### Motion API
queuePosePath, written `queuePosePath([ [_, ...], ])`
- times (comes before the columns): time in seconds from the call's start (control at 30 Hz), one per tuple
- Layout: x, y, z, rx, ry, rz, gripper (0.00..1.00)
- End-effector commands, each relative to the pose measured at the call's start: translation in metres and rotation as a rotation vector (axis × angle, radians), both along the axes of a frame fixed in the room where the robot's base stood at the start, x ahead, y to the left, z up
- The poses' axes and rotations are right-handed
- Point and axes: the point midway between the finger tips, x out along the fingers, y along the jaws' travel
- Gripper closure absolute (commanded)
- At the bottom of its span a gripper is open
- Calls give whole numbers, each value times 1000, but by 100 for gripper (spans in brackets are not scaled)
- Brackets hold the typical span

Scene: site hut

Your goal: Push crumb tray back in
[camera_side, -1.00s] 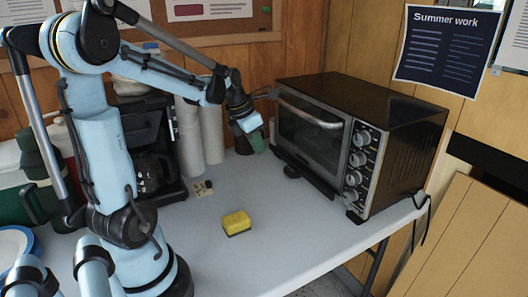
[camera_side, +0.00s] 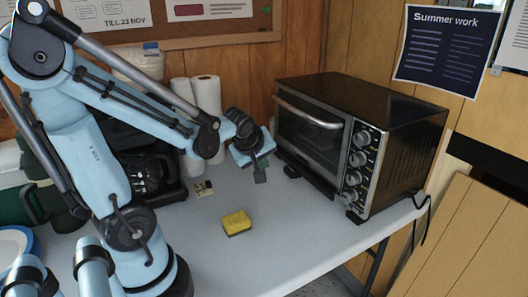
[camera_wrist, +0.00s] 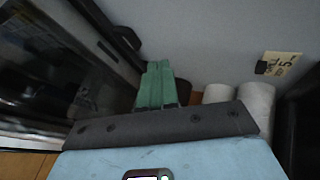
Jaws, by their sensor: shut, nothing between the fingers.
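The black toaster oven (camera_side: 405,115) stands at the right of the table, its glass door (camera_side: 305,137) shut. The dark crumb tray (camera_side: 318,181) shows as a strip along the foot of its front, jutting out a little. Its dark handle (camera_side: 292,171) sticks out towards my gripper. My gripper (camera_side: 260,177) is low in front of the oven, left of the handle, and looks apart from it. In the wrist view my green fingers (camera_wrist: 154,82) are together and empty, beside the tray's handle (camera_wrist: 127,38). How far the tray reaches inside the oven is hidden.
A yellow sponge (camera_side: 236,222) lies nearer the front of the table. Paper rolls (camera_side: 207,95) and a coffee maker (camera_side: 150,165) stand behind my arm. A small card (camera_side: 203,188) lies near them. The table front between sponge and oven is clear.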

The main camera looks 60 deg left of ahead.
Motion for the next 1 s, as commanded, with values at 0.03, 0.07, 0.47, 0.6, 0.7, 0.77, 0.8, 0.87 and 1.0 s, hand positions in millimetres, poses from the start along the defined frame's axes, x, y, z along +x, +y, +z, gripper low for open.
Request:
queuePosePath([
  [0.03, 2, 2, -3, -1, -1, 2, 100],
  [0.07, 3, 3, -4, -1, 0, 2, 100],
  [0.47, 19, 16, -32, -3, 0, 4, 100],
  [0.6, 25, 20, -43, -3, -1, 4, 100],
  [0.7, 30, 24, -50, -4, -1, 4, 100],
  [0.77, 32, 26, -55, -4, -1, 4, 100],
  [0.8, 34, 27, -58, -4, -1, 4, 100],
  [0.87, 37, 30, -62, -4, 0, 5, 100],
  [1.0, 43, 35, -73, -4, 0, 5, 100],
])
